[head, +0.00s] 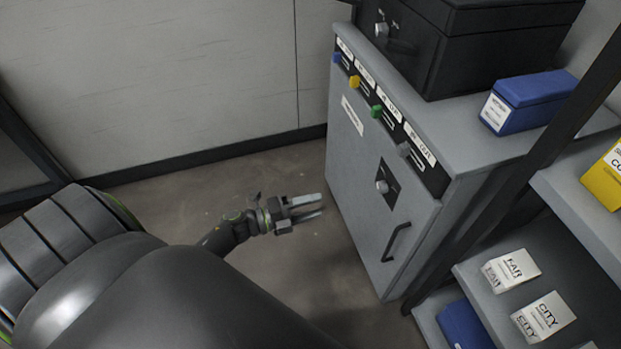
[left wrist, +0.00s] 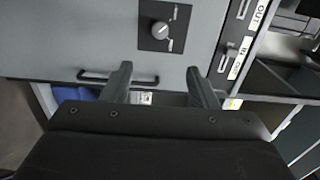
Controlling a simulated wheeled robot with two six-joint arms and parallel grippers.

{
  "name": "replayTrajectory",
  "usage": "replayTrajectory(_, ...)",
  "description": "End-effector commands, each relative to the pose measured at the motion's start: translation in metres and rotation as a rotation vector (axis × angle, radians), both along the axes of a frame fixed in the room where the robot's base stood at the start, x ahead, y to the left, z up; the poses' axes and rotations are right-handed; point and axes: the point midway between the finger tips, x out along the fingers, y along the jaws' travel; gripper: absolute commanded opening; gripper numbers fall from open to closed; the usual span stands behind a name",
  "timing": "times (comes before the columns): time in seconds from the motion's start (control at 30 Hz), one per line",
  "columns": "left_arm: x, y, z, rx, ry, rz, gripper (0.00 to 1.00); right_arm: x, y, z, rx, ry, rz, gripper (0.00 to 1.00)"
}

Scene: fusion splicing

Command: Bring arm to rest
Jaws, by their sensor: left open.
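My left gripper (head: 312,207) is open and empty in the head view, over the floor to the left of a grey cabinet (head: 347,179). Its two fingers point right toward the cabinet front, and a gap seems to remain. In the left wrist view the open fingers (left wrist: 160,85) show in front of the same cabinet (left wrist: 95,35), near its dark handle (left wrist: 118,77) and below its round knob (left wrist: 160,31). Nothing lies between the fingers. My right gripper is in neither view.
The cabinet carries colored knobs, a black box (head: 500,45) and a blue box (head: 530,100). A dark-framed shelf (head: 470,275) at the right holds white labelled boxes (head: 511,270), a blue bin (head: 464,326) and a yellow box (head: 604,178). The floor (head: 190,190) beside the gripper is clear.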

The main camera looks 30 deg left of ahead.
Motion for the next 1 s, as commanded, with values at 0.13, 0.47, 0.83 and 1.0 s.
replayTrajectory(0.13, 0.0, 0.0, 0.0, 0.001, -0.001, 0.0, 0.54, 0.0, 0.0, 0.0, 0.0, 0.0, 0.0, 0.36)
replayTrajectory(0.47, 0.0, 0.0, 0.0, 0.0, 0.0, 0.001, 0.54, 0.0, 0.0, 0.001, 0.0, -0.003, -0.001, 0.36)
replayTrajectory(0.83, 0.004, 0.033, -0.015, -0.202, 0.183, 0.385, 0.54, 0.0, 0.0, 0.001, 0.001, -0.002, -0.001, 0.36)
replayTrajectory(1.0, -0.013, 0.061, -0.039, -0.377, 0.367, 0.674, 0.54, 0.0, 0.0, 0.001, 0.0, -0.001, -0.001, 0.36)
